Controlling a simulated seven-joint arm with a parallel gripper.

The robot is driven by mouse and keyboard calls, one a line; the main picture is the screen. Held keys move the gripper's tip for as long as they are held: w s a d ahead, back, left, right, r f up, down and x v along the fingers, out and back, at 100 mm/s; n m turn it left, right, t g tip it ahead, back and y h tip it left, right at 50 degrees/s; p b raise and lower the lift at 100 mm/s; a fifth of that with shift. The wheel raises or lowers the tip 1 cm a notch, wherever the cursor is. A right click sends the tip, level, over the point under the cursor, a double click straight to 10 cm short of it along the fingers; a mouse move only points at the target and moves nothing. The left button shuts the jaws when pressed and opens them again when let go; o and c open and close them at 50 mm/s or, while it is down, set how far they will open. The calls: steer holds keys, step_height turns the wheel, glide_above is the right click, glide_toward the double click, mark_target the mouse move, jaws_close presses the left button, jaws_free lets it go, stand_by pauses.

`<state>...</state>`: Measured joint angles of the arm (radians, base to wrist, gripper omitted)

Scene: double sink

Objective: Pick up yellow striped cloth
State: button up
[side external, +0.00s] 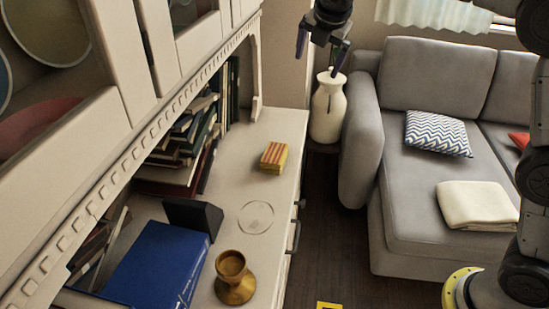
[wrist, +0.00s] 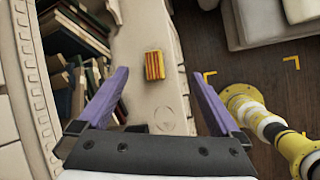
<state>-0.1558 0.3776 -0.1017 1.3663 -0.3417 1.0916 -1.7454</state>
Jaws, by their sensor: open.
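The yellow striped cloth (side external: 274,157), a small folded block with red stripes, lies on the pale cabinet top in the side external view. It also shows in the wrist view (wrist: 154,65), ahead of my fingers and centred between them. My gripper (side external: 321,45) is high up at the top of the side external view, above and apart from the cloth. In the wrist view its two purple fingers (wrist: 152,92) are spread wide with nothing between them.
The cabinet top (side external: 285,130) is clear around the cloth. Books (side external: 185,140) stand and lie at its left under the overhanging cabinet. A clear round disc (side external: 256,217), a brass goblet (side external: 235,278) and a blue box (side external: 155,265) are nearer. A white vase (side external: 328,107) stands beyond the cabinet.

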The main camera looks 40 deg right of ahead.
steer(key=w+a+f+n, duration=0.2)
steer(key=w+a+f, duration=0.1)
steer(key=w+f, duration=0.35)
steer(key=n+g, duration=0.1)
steer(key=g, duration=0.1)
glide_above(274, 153)
steer(key=s+a, duration=0.2)
steer(key=shift+h, duration=0.3)
steer(key=f, duration=2.2)
steer(key=shift+w, duration=0.2)
steer(key=shift+x, duration=3.15)
steer(key=shift+d+r, duration=0.1)
steer(key=shift+d, duration=0.1)
steer(key=shift+f, duration=0.3)
steer(key=c, duration=1.1)
